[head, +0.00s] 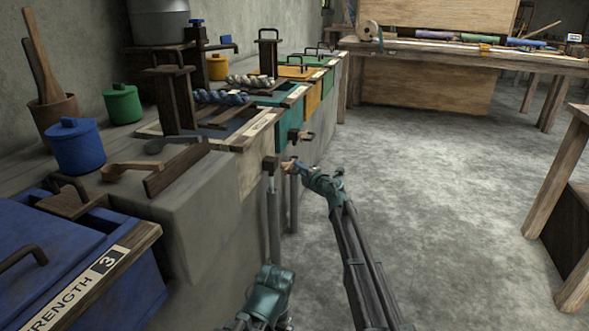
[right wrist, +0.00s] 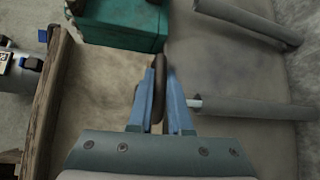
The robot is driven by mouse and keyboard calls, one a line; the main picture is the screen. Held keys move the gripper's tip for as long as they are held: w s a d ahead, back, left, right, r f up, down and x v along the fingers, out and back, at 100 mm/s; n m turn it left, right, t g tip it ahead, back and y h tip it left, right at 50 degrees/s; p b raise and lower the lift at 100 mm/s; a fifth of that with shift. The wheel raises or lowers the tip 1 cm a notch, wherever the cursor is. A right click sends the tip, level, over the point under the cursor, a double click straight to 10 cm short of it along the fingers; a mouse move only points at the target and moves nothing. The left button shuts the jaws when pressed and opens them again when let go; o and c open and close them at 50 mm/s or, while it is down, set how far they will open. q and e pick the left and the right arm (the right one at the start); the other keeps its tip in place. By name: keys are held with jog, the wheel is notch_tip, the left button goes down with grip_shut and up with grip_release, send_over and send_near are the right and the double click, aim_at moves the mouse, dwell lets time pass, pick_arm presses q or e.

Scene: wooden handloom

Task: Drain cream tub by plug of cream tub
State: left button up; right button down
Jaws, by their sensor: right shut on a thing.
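The cream tub (head: 254,165) stands in the row along the left wall, with a pale front and a wooden rim. My right gripper (head: 289,165) is at its front face. In the right wrist view its blue fingers (right wrist: 161,92) are shut on a dark rounded piece, the plug of the cream tub (right wrist: 158,72). A dark wooden block (head: 270,163) shows beside the fingertips in the head view. Whether the plug is seated or out is hidden. A teal part of my other arm (head: 268,292) shows low in the head view; its fingers cannot be made out.
A teal tub (head: 287,122) adjoins beyond, also in the right wrist view (right wrist: 118,22). Grey pipes (head: 274,215) stand below the tubs. A blue tub (head: 130,285) is at lower left. Open concrete floor (head: 440,180) lies to the right, with a workbench (head: 470,57) behind.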

jog(key=c, duration=0.9)
grip_release()
jog(key=shift+o, duration=0.2)
jog(key=shift+s, duration=0.1)
jog(key=p+v, duration=0.2)
jog(key=v, duration=1.1)
jog(key=shift+s+d, duration=0.2)
